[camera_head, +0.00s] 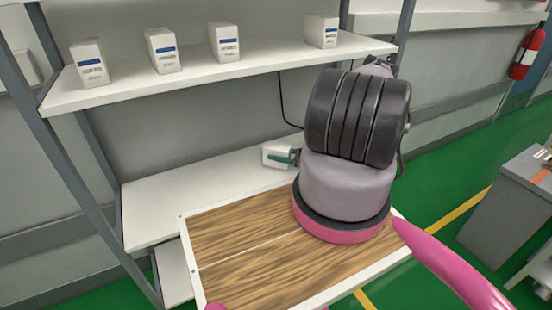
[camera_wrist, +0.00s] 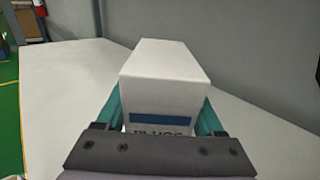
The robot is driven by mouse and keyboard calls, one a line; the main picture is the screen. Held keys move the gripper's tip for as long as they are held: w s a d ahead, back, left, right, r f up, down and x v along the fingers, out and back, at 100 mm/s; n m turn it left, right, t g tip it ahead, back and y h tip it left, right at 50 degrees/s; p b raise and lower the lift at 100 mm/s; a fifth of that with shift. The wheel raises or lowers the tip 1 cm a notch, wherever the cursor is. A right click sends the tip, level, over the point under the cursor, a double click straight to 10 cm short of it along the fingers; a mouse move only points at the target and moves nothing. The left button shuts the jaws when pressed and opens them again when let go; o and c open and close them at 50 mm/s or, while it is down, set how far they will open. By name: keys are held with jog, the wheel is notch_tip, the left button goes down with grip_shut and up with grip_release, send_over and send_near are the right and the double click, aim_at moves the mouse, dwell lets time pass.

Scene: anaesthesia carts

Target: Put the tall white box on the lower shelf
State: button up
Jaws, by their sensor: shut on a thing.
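In the wrist view, the tall white box (camera_wrist: 160,80) with a blue stripe and dark lettering is held between the two teal fingers of my gripper (camera_wrist: 162,110). In the head view, the box (camera_head: 275,153) shows beside the teal fingertips of my gripper (camera_head: 290,156), over the lower shelf (camera_head: 165,205). My arm hides part of the gripper and of the shelf's right side. I cannot tell whether the box touches the shelf surface.
Several similar white boxes, such as this one (camera_head: 163,50), stand on the upper shelf (camera_head: 130,92). A wood-topped surface (camera_head: 240,262) lies in front of the lower shelf. The lower shelf's left part is bare. A grey cabinet (camera_head: 510,205) stands at the right.

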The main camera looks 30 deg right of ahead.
jog(key=shift+f, duration=0.9)
jog(key=shift+f, duration=0.1)
jog(key=o, duration=1.5)
jog(key=v, duration=1.2)
jog(key=shift+s, duration=0.1)
